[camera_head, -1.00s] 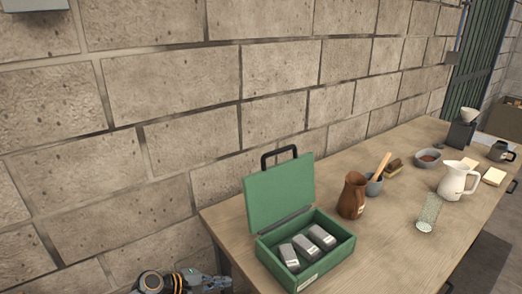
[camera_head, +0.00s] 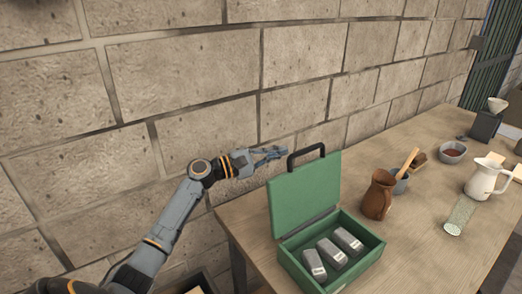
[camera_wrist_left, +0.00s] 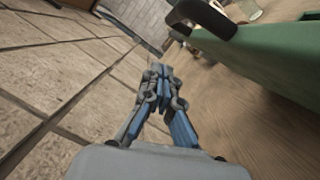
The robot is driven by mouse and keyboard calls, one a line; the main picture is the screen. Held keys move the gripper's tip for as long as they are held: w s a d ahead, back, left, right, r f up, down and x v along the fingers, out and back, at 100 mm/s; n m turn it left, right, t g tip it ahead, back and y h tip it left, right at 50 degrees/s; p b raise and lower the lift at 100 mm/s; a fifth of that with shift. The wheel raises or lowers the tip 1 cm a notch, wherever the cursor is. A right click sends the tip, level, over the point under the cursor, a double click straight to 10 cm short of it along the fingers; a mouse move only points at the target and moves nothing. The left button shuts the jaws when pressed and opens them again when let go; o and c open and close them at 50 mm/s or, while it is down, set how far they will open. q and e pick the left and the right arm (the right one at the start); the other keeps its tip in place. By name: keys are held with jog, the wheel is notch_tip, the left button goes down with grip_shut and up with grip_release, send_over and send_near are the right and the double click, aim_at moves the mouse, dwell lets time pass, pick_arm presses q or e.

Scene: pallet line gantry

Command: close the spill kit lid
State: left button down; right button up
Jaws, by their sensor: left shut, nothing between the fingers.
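The green spill kit (camera_head: 330,262) stands on the wooden table with several grey labelled blocks inside. Its lid (camera_head: 305,190) is open and upright, with a black handle (camera_head: 306,154) on its top edge. My left gripper (camera_head: 281,152) is shut and empty, just left of the handle and behind the lid, near the wall. In the left wrist view, the shut fingers (camera_wrist_left: 158,72) point forward, with the lid (camera_wrist_left: 270,60) and handle (camera_wrist_left: 203,17) to their upper right. They look apart from the handle. My right gripper is not in view.
A brown jug (camera_head: 378,196), a grey cup (camera_head: 400,184) with a wooden utensil, a bowl (camera_head: 452,151), a white pitcher (camera_head: 484,178) and a glass (camera_head: 459,216) stand right of the kit. The block wall (camera_head: 190,80) runs close behind the table.

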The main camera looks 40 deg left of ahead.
pick_arm(q)
jog(key=d+p, duration=0.1)
jog(key=d+r+p, duration=0.1)
jog(key=d+p, duration=0.1)
jog(key=d, duration=0.1)
jog(key=shift+s+d+r, duration=0.1)
jog(key=shift+s+r, duration=0.05)
jog(key=shift+r, duration=0.1)
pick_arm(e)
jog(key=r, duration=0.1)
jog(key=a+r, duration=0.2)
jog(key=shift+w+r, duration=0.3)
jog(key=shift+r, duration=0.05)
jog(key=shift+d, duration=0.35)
